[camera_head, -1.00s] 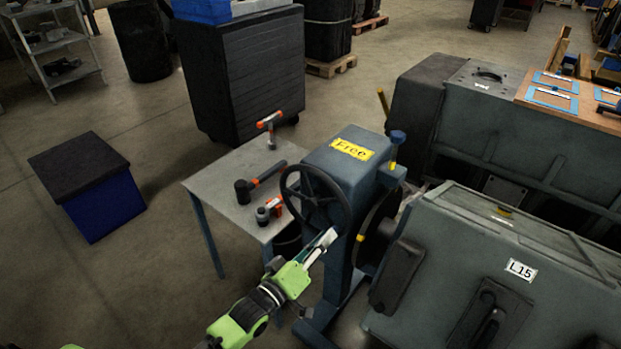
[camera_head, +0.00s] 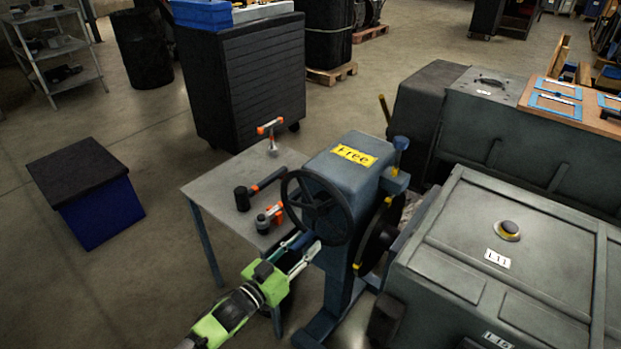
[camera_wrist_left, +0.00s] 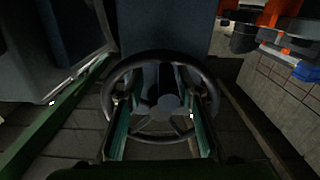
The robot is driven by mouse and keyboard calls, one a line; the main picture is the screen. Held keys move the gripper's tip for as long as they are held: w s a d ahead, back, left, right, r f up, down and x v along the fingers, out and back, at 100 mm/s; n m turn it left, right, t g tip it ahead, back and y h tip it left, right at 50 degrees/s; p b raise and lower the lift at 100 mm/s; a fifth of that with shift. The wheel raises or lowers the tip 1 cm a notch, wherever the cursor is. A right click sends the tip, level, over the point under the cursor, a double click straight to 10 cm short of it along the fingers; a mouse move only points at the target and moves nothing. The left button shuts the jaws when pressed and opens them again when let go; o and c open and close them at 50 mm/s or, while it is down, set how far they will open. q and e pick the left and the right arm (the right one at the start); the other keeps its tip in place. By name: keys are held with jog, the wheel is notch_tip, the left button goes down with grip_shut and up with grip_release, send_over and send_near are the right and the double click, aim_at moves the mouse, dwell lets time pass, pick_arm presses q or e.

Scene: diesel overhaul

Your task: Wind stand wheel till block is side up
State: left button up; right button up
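The stand's dark spoked wheel (camera_head: 318,208) is on the near side of the blue-grey stand (camera_head: 345,178), which bears a yellow "Free" label (camera_head: 354,155). The grey engine block (camera_head: 480,240) is on the stand's right. Its face labelled L11 (camera_head: 497,258) points mostly upward, and the L15 label (camera_head: 497,340) is low at the picture's bottom edge. My left gripper (camera_head: 303,248) is open at the lower part of the wheel. In the left wrist view the wheel (camera_wrist_left: 161,60) is ahead, with my spread fingers on either side of its hub; contact is unclear. My right gripper is out of view.
A small table (camera_head: 215,188) left of the wheel holds a black-headed hammer (camera_head: 243,197) and other orange-marked tools. A blue box with dark lid (camera_head: 85,180) stands on the floor at left. A black cabinet (camera_head: 240,75) is behind the table. Another grey engine (camera_head: 530,130) stands at back right.

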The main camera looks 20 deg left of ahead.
aim_at(295, 254)
pick_arm(q)
jog(key=p+v, duration=0.2)
jog(key=v, duration=0.3)
jog(key=shift+s+a+r+p, duration=0.1)
jog(key=shift+s+r+p, duration=0.05)
jog(key=shift+s+p, duration=0.25)
jog(key=shift+s+a, duration=0.2)
jog(key=shift+s, duration=0.3)
